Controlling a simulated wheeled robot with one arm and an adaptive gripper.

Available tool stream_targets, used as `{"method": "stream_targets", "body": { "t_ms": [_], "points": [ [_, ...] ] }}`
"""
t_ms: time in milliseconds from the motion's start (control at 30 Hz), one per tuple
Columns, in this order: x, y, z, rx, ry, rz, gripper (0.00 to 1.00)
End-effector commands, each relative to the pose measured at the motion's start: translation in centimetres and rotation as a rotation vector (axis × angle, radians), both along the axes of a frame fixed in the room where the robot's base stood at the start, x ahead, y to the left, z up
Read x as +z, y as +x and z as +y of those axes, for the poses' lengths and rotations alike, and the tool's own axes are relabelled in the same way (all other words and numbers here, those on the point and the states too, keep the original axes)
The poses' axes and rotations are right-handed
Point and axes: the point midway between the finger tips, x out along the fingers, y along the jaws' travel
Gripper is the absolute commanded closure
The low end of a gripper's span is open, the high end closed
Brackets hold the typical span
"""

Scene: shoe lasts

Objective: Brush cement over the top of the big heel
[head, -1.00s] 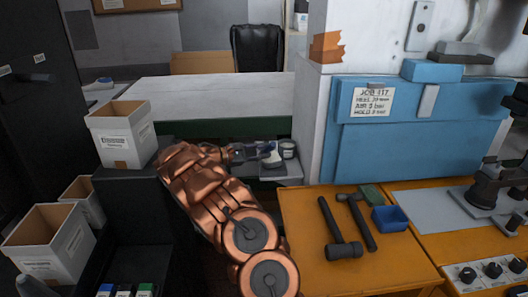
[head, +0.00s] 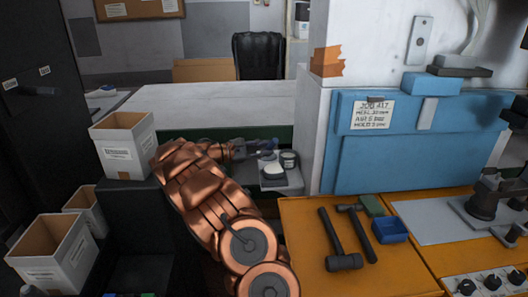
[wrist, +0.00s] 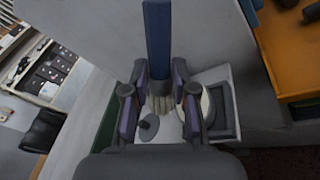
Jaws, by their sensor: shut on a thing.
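My gripper (wrist: 160,100) is shut on the blue handle (wrist: 158,40) of a brush. Its pale bristles (wrist: 172,105) show between the fingers in the wrist view. In the head view my gripper (head: 252,149) is over a small grey stand. A pale rounded piece (head: 273,170) lies on the stand, just below the brush; I cannot tell whether it is the big heel. A dark jar with a light top (head: 288,159) stands to its right. In the wrist view a white rounded thing (wrist: 206,105) is partly hidden by the right finger. I cannot tell whether the bristles touch anything.
A blue panelled unit (head: 430,150) stands to the right, and an open box (head: 125,145) to the left. The white table behind (head: 210,103) is clear.

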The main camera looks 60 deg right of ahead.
Motion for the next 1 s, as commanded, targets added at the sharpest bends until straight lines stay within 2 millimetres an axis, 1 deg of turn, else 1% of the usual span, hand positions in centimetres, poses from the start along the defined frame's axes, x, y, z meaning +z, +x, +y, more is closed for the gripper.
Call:
{"method": "stream_targets", "body": {
  "t_ms": [300,700,1000],
  "points": [
    [0.2,0.0,0.0,0.001,-0.001,0.0,1.0],
    [3.0,-0.2,0.4,0.001,-0.002,-0.001,1.0],
    [2.9,-0.2,0.4,0.001,-0.001,0.0,1.0]
  ]
}}
